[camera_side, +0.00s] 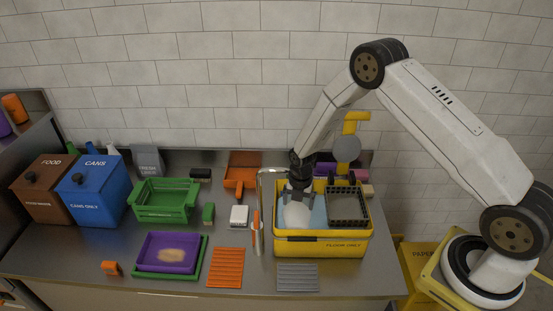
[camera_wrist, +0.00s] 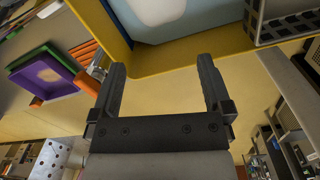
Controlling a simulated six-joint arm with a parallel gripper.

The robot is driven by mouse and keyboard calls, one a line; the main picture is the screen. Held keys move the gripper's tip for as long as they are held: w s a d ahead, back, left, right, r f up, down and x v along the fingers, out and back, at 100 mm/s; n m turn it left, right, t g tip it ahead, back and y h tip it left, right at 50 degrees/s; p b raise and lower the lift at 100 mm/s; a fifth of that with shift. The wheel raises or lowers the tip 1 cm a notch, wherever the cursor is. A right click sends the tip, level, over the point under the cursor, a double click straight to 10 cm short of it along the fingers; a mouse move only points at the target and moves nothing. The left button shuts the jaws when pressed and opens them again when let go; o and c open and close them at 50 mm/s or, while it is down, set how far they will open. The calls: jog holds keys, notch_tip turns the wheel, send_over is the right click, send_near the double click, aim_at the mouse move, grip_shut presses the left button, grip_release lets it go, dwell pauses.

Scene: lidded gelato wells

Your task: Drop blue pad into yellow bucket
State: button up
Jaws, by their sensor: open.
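The yellow bucket (camera_side: 320,246), marked "FLOUR ONLY", stands on the counter at the right; its yellow wall also shows in the wrist view (camera_wrist: 190,52). Inside it is a light-blue flat area (camera_side: 318,214), also at the top of the wrist view (camera_wrist: 205,20); I cannot tell whether it is the blue pad or a liquid. A white rounded shape (camera_side: 296,215) lies over its left part. No other blue pad is clear. My gripper (camera_side: 299,192) points down over the bucket's left part, open; in the wrist view its fingers (camera_wrist: 162,72) are apart with nothing between them.
A dark mesh basket (camera_side: 347,206) sits at the bucket's right side. Left of the bucket are an orange-handled tool (camera_side: 256,232), a white block (camera_side: 239,215), a green crate (camera_side: 163,212), a purple tray (camera_side: 168,253) and an orange ribbed mat (camera_side: 226,267). A grey ribbed mat (camera_side: 298,278) lies in front.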

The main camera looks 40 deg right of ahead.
jog(key=s+a+r+m+t, duration=0.1)
jog(key=s+a+r+m, duration=0.1)
jog(key=s+r+m, duration=0.7)
jog(key=s+a+r+m+t, duration=0.1)
jog(key=s+a+r+m, duration=0.2)
jog(key=s+r+m, duration=0.6)
jog(key=shift+s+r+m, duration=0.15)
jog(key=shift+r+m, duration=1.7)
jog(key=shift+m, duration=1.25)
